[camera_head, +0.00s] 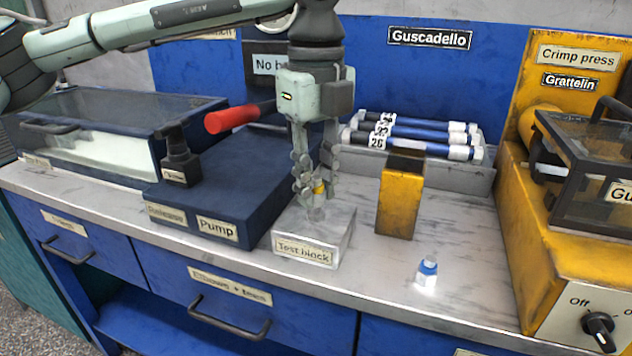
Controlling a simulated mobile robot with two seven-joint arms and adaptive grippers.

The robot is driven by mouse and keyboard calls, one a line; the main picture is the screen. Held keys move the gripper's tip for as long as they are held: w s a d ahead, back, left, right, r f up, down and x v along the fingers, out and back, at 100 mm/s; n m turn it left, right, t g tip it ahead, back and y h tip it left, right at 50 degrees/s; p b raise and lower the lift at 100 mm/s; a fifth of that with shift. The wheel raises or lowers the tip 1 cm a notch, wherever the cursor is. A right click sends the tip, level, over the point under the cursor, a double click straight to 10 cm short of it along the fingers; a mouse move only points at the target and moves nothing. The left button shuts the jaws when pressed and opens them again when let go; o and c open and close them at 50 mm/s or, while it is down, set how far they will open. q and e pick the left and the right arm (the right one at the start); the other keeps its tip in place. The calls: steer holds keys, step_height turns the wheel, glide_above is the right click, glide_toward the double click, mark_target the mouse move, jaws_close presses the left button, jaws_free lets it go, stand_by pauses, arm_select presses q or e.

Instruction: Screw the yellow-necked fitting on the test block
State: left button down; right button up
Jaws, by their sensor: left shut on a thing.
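My left gripper (316,188) points straight down over the test block (312,240), a grey metal block with its label on the front. It is shut on the yellow-necked fitting (319,187), whose yellow band shows between the fingertips. The fitting is right above the top of the test block; its lower end is partly hidden, and I cannot tell whether it is threaded in. My right gripper is not in view.
A blue pump (225,190) with a red handle stands left of the block. A yellow block (400,200) and a small blue-and-white fitting (427,271) are to the right. Blue tubes (420,133) lie on a rack behind. The yellow crimp press (540,200) stands far right.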

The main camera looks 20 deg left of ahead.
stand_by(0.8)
arm_select(q)
steer(key=shift+f+b, duration=0.4)
steer(key=shift+b, duration=0.3)
steer(key=shift+s+f, duration=0.1)
steer(key=shift+f+m, duration=0.1)
steer(key=shift+m, duration=0.7)
steer(key=m, duration=0.4)
steer(key=shift+b, duration=0.35)
steer(key=m, duration=0.2)
steer(key=shift+f+m, duration=0.1)
steer(key=shift+m, duration=0.3)
steer(key=m, duration=0.3)
steer(key=shift+m, duration=0.3)
